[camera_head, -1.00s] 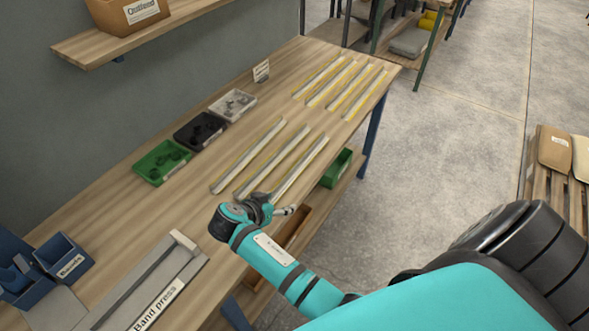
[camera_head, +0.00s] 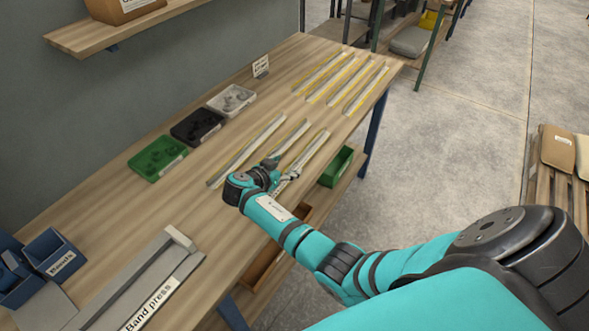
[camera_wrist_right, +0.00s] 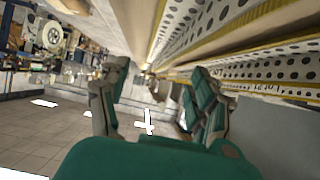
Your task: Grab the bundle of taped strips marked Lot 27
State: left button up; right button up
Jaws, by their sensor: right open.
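Three long pale strips with yellow edges lie side by side on the wooden table: the left one (camera_head: 246,151), the middle one (camera_head: 291,141) and the right one (camera_head: 313,153). Several similar strips (camera_head: 338,80) lie farther back. I cannot read a Lot 27 mark on any of them. My right gripper (camera_head: 278,178) is open and empty at the near ends of the middle and right strips, partly covering them. Contact cannot be told. In the right wrist view, its spread fingers (camera_wrist_right: 155,100) are beside perforated, yellow-edged strips (camera_wrist_right: 235,35). My left gripper is out of view.
Green (camera_head: 158,158), black (camera_head: 198,127) and clear (camera_head: 231,99) trays line the table's wall side. A small card (camera_head: 261,66) stands behind them. The band press (camera_head: 150,285) and blue bins (camera_head: 50,255) are at the near left. A green bin (camera_head: 336,166) sits below the table edge.

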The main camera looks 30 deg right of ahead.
aim_at(302, 160)
jog(key=b+x, duration=0.1)
jog(key=x, duration=0.3)
jog(key=shift+d+f+b, duration=0.25)
jog(key=shift+d+b, duration=0.05)
jog(key=shift+b, duration=0.1)
jog(key=shift+w+d+f, duration=0.1)
jog(key=shift+w+d, duration=0.1)
jog(key=shift+d, duration=0.2)
jog(key=shift+a, duration=0.1)
jog(key=c, duration=0.4)
grip_shut()
